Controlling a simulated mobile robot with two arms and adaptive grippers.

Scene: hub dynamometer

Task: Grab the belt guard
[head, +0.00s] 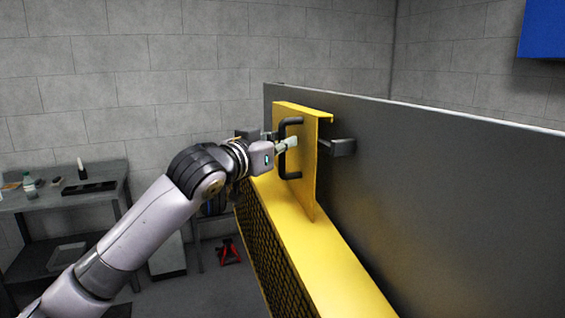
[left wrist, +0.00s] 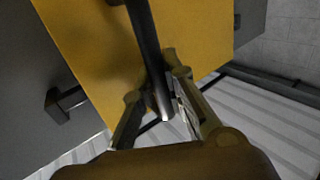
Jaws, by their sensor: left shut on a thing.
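The yellow belt guard (head: 325,262) runs along the dark grey panel in the head view, with a perforated side and an upright end plate. A black handle (head: 287,172) is fixed to the end plate. My left gripper (head: 291,146) is at the handle, its fingers shut on the handle's bar. In the left wrist view the black handle (left wrist: 146,45) passes between the fingers of my left gripper (left wrist: 150,108), in front of the yellow plate (left wrist: 85,30). My right gripper is in neither view.
The tall grey panel (head: 440,190) stands close behind the guard, with a grey bracket (head: 341,147) beside the end plate. A workbench (head: 60,197) with small items stands at the left. A red jack (head: 229,251) is on the floor.

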